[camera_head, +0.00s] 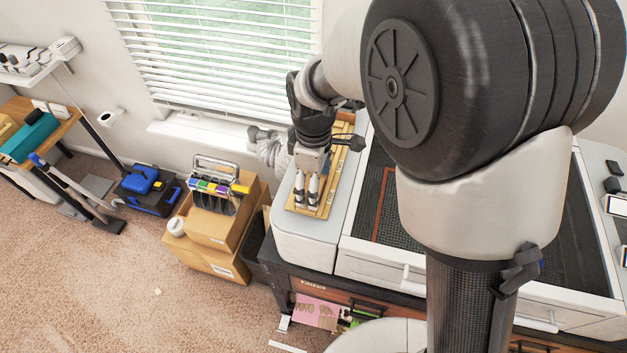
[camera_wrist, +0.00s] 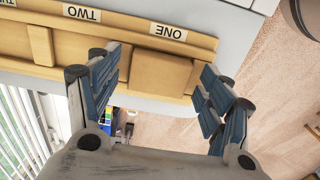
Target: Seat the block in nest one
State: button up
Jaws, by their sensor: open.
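A pale wooden block (camera_wrist: 160,72) lies in the wooden tray (camera_wrist: 205,42), in front of the label ONE (camera_wrist: 167,31). It looks roughly square to the tray; I cannot tell whether it sits fully down. My gripper (camera_wrist: 158,92) is open, with one blue-padded finger on each side of the block. Gaps show beside the block, and I cannot make out contact. In the head view my gripper (camera_head: 306,203) points down over the tray (camera_head: 326,203) on the white cabinet top, and the block cannot be made out there.
The label TWO (camera_wrist: 82,13) marks the neighbouring nest, with a wooden divider (camera_wrist: 40,45) beside it. The tray lies near the cabinet edge (camera_head: 300,240). Cardboard boxes (camera_head: 215,225) carrying a rack stand on the floor to the left. A window with blinds (camera_head: 215,60) is behind.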

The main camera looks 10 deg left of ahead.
notch_tip(320, 180, up, 12)
jog(key=p, duration=0.2)
jog(key=s+d+r+m+t, duration=0.1)
jog(key=s+d+r+m, duration=0.3)
jog(key=d, duration=0.2)
jog(key=s+d+r+m+t, duration=0.1)
jog(key=s+d+r+m, duration=0.25)
jog(key=d, duration=0.25)
jog(key=s+d+m+t, duration=0.2)
jog(key=s+d+m, duration=0.6)
jog(key=s+m, duration=0.1)
jog(key=shift+s+d+f+t, duration=0.2)
jog(key=shift+s+t, duration=0.1)
jog(key=shift+s, duration=0.6)
jog(key=shift+f, duration=0.1)
